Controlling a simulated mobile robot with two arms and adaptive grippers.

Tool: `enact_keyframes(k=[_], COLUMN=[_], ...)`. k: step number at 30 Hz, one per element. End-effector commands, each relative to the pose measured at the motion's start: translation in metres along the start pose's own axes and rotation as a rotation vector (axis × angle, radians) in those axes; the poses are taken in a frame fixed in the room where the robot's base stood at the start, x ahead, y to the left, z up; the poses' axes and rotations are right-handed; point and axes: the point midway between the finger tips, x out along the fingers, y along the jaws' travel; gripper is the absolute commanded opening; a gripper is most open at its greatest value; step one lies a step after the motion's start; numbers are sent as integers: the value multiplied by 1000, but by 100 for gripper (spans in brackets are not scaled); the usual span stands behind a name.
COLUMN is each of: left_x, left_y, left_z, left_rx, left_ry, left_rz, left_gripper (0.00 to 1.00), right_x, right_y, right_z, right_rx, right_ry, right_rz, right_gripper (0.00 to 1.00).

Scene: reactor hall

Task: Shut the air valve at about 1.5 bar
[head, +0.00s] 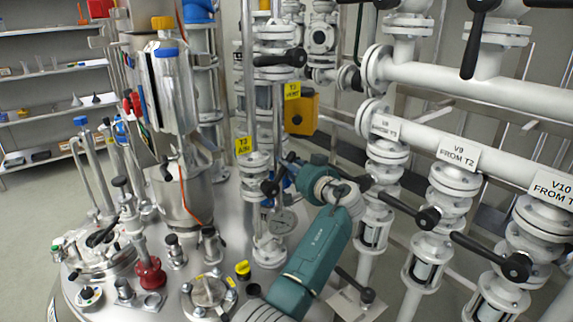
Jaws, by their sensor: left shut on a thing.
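The yellow T3 AIR label (243,146) hangs on the upright air line. Just below it stands the white flanged air valve (256,163). My left gripper (274,182), on the teal arm, is at the valve's right side. It is shut, seemingly on the valve's dark handle, which is mostly hidden by the fingers, so its angle cannot be told. My right gripper is not in view.
A yellow T3 VENT label (292,91) and a yellow box (301,112) are behind. White pipes with black-handled valves, including one labelled V9 (459,153), crowd the right. The steel reactor lid (225,252) carries several fittings. Shelves (55,68) stand at far left.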

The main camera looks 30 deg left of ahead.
Motion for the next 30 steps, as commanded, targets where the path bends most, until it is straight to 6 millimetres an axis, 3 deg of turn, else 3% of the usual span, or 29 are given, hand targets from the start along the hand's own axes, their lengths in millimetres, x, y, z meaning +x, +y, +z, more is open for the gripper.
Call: enact_keyframes(k=[10,11,14,24,30], left_x=[-1,-1,-1,-3,-32], left_y=[2,2,2,1,2], left_z=[0,0,0,0,0], left_rx=[3,2,2,0,-1], left_ry=[0,0,0,0,0], left_rz=[3,3,3,2,4], left_gripper=[0,28,46,46,46], right_x=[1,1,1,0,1], right_y=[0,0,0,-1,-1], right_z=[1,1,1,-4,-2], right_rx=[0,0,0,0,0], right_ry=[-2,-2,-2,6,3], right_rz=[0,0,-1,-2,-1], right_gripper=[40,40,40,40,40])
